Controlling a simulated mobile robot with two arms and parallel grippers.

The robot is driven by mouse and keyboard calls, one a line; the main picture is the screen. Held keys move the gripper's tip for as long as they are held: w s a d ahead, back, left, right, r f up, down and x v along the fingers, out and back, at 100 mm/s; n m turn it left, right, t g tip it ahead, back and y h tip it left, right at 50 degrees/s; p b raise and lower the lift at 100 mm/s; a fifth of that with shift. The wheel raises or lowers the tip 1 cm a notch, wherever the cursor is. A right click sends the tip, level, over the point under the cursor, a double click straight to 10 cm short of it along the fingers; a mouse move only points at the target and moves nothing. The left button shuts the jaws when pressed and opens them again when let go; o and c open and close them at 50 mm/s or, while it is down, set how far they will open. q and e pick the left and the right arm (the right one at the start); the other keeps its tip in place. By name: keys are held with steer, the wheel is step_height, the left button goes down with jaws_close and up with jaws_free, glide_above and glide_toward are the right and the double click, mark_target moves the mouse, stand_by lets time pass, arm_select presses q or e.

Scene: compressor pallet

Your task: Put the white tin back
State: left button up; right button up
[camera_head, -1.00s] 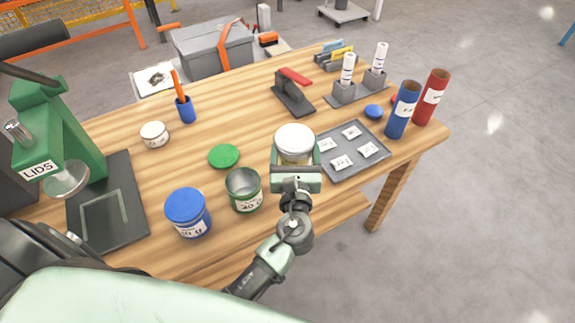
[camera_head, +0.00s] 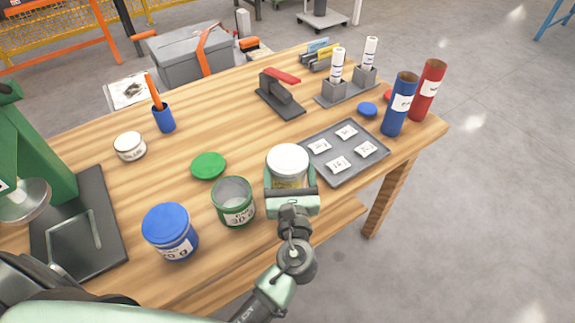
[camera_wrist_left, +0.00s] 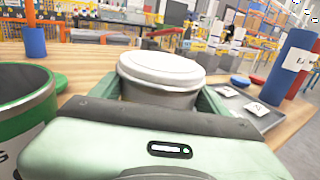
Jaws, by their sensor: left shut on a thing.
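The white tin (camera_head: 288,158) has a white lid and stands upright between the fingers of my left gripper (camera_head: 291,184), which is shut on it. In the left wrist view the tin (camera_wrist_left: 160,72) sits between the two green fingers. I cannot tell whether its base touches the table. It is right of an open green tin (camera_head: 233,203) and beside the left edge of a grey tray (camera_head: 345,174). The gripper hides its lower part. My right gripper is not in view.
A blue-lidded tin (camera_head: 170,232), green lid (camera_head: 208,166) and small white-lidded jar (camera_head: 130,146) are on the wooden table (camera_head: 225,110). Blue (camera_head: 399,104) and red (camera_head: 427,91) tubes stand at the right. A black stapler-like tool (camera_head: 280,95) is behind. Bare wood lies around the jar.

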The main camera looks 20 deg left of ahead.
arm_select(q)
steer(key=o, duration=1.1)
steer(key=shift+f, duration=0.2)
steer(key=o, duration=0.5)
steer(key=shift+w+a, duration=0.1)
steer(key=shift+a, duration=0.05)
steer(key=shift+c, duration=0.2)
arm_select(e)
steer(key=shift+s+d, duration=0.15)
arm_select(q)
steer(key=shift+r, duration=0.15)
steer(key=b+v, duration=0.1)
steer(key=v, duration=1.1)
steer(key=shift+b, duration=0.35)
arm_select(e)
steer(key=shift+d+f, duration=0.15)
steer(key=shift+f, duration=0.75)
